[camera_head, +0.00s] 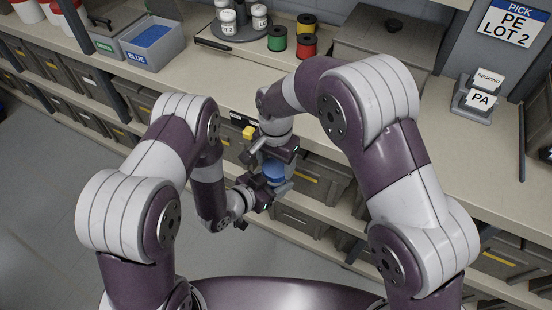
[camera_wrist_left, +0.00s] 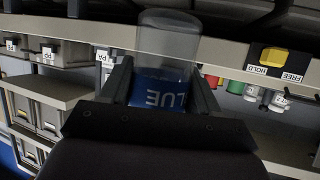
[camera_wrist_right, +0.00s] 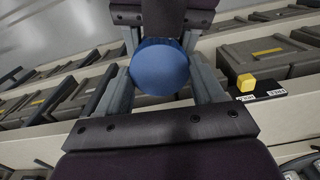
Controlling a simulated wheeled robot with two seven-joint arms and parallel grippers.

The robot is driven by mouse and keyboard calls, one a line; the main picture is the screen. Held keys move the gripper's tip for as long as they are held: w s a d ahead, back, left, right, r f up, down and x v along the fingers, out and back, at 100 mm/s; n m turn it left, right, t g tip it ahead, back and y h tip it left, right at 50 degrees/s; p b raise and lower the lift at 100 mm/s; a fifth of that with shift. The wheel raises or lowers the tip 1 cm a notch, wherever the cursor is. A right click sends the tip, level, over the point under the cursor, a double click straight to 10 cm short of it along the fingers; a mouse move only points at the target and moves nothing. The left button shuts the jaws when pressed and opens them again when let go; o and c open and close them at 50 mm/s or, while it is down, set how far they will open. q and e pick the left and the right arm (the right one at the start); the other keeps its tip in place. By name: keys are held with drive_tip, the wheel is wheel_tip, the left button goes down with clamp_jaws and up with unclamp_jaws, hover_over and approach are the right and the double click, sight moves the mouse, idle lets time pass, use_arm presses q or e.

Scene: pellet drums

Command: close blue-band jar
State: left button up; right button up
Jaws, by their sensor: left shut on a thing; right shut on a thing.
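The blue-band jar (camera_wrist_left: 160,92) is a clear cylinder with a blue band and white lettering, of which "LUE" shows. My left gripper (camera_wrist_left: 162,84) is shut on it at the band. A round blue lid (camera_wrist_right: 160,68) shows face-on in the right wrist view. My right gripper (camera_wrist_right: 163,80) is shut on the lid at its sides. In the head view both grippers meet around a blue patch (camera_head: 274,171), the right one (camera_head: 276,158) above the left one (camera_head: 265,188). The seam between lid and jar is hidden, so I cannot tell whether they touch.
A yellow HOLD/FREE slider (camera_head: 248,132) sits on the bench edge close to my right gripper. On the bench (camera_head: 190,78) stand a blue-labelled bin (camera_head: 152,42), several spools (camera_head: 277,39) and a large grey box (camera_head: 385,45). Grey drawers (camera_head: 320,182) fill the shelves below.

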drive_tip(key=shift+f, duration=0.65)
idle(0.4)
drive_tip(key=m, duration=1)
drive_tip(key=o, duration=1)
